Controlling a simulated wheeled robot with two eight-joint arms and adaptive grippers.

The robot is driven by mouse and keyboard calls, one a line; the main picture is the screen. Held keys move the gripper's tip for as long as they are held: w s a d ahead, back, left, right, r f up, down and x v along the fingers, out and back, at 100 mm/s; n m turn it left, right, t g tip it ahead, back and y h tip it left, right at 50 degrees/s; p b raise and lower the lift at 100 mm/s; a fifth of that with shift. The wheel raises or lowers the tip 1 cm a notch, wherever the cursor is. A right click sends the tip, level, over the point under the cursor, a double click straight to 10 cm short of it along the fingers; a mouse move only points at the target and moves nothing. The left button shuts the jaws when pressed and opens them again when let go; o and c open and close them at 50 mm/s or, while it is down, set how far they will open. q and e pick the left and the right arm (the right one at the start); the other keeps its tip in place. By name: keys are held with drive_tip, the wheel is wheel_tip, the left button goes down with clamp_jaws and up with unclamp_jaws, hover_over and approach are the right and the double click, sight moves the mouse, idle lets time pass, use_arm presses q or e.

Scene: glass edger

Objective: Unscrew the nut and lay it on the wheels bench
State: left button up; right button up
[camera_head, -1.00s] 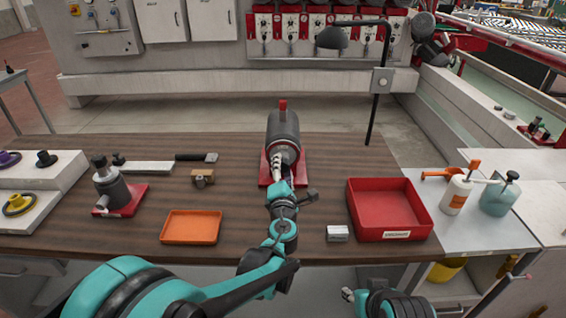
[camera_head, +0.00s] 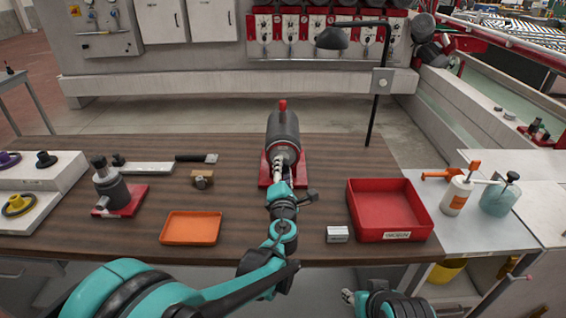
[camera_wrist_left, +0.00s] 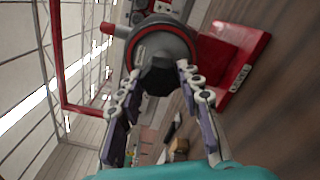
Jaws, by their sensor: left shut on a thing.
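A dark grey spindle unit (camera_head: 283,130) with a red knob on top stands on a red base on the wooden bench (camera_head: 330,170). My left gripper (camera_head: 279,166) reaches its near end from the front. In the left wrist view, the fingers of my left gripper (camera_wrist_left: 158,74) are shut on a dark, faceted nut (camera_wrist_left: 157,80) at the centre of the round spindle face (camera_wrist_left: 165,42). In the head view, the fingers hide the nut. My right gripper (camera_head: 348,296) is low at the bottom edge, in front of the bench; its jaw state is unclear.
An orange tray (camera_head: 190,228) lies left of my arm. A red bin (camera_head: 388,209) and a small pale block (camera_head: 337,234) are to the right. A lamp post (camera_head: 374,110) stands behind. A dark cylinder on a red plate (camera_head: 113,187) is at left.

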use_arm(q)
drive_tip(key=n+b, duration=0.1)
drive_tip(key=n, duration=2.5)
drive_tip(key=o, duration=1.1)
drive_tip(key=shift+o, duration=0.2)
